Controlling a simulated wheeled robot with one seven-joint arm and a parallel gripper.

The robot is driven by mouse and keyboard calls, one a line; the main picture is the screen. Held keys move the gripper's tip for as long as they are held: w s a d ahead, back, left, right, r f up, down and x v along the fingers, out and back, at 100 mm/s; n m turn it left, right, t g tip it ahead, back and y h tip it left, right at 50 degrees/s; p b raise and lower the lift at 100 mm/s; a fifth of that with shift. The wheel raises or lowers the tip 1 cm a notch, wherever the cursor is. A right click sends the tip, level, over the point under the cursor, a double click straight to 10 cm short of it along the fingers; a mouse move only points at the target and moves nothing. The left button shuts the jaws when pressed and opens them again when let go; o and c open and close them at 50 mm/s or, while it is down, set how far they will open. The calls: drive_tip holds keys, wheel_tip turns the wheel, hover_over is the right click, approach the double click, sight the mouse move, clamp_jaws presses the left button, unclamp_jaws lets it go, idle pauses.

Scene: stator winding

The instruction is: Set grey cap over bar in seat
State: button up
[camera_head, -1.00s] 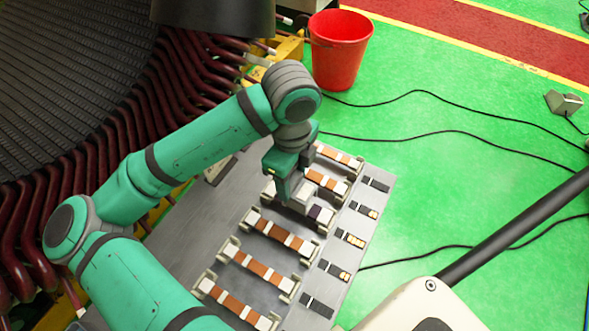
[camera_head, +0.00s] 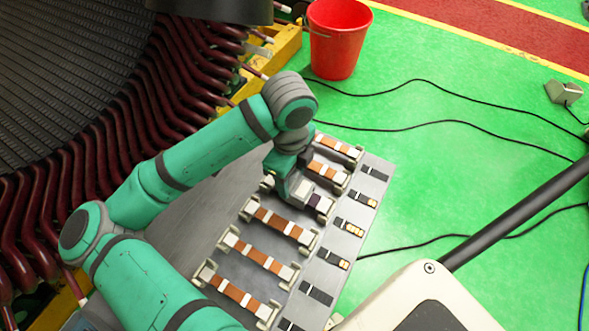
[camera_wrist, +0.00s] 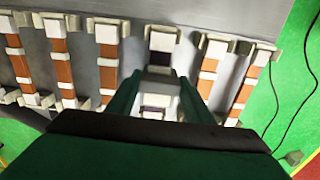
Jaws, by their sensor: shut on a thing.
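My gripper (camera_head: 284,194) points down over one seat in the row, the one whose bar shows white and dark parts. In the wrist view its two green fingers (camera_wrist: 157,95) are shut on a pale grey block, which I take to be the grey cap (camera_wrist: 158,88). The fingers hide much of the cap and the bar's middle, so I cannot tell whether the cap touches the bar.
Other seats hold brown-and-white bars (camera_head: 278,224) on both sides of my gripper. The seats stand on a grey plate (camera_head: 190,230). Small black pieces (camera_head: 350,227) lie along its right edge. The dark stator coils (camera_head: 110,150) rise at left. A red bucket (camera_head: 336,45) stands behind.

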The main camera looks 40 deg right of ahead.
drive_tip(key=shift+w+a, duration=0.1)
drive_tip(key=shift+a, duration=0.15)
drive_tip(key=shift+f, duration=0.15)
drive_tip(key=shift+d+f, duration=0.15)
drive_tip(key=shift+f, duration=0.2)
drive_tip(key=shift+f, duration=0.1)
drive_tip(key=o, duration=1.2)
wheel_tip(320, 180, up, 10)
drive_tip(key=shift+f, duration=0.25)
drive_tip(key=shift+r, duration=0.65)
